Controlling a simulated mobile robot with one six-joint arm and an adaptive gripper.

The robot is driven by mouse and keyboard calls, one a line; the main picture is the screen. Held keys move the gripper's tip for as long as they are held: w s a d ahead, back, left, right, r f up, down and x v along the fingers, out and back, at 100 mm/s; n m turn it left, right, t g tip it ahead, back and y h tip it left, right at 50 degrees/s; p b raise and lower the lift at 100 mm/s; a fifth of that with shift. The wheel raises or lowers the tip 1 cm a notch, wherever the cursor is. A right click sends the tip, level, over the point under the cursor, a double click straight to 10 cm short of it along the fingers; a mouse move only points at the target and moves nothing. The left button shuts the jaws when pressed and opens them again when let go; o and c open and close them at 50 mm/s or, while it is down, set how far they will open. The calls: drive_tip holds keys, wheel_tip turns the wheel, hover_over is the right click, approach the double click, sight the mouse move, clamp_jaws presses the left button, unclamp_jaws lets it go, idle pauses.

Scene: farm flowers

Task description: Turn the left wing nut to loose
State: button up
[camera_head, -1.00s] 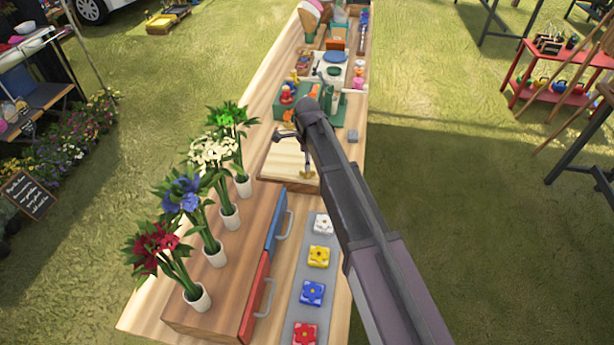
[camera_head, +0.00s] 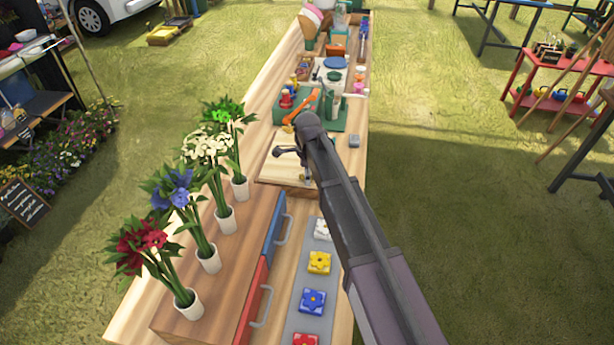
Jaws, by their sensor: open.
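A pale wooden board (camera_head: 272,171) lies on the long wooden table, just beyond the drawer box. My gripper (camera_head: 291,166) is over this board, with its dark fingers spread apart and nothing seen between them. A small brass-coloured piece (camera_head: 300,178) shows on the board beside the nearer finger; it may be a wing nut, but it is too small to tell. My arm and gripper hide the board's right part. I cannot make out the left wing nut clearly, nor whether a finger touches it.
Several white vases of flowers (camera_head: 225,219) stand on the drawer box (camera_head: 190,322) at the left. Drawer handles (camera_head: 265,308) stick out on its right side. A grey strip with flower tiles (camera_head: 319,262) lies nearby. A green tray (camera_head: 337,124) with tools stands beyond the board.

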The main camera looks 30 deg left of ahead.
clamp_jaws()
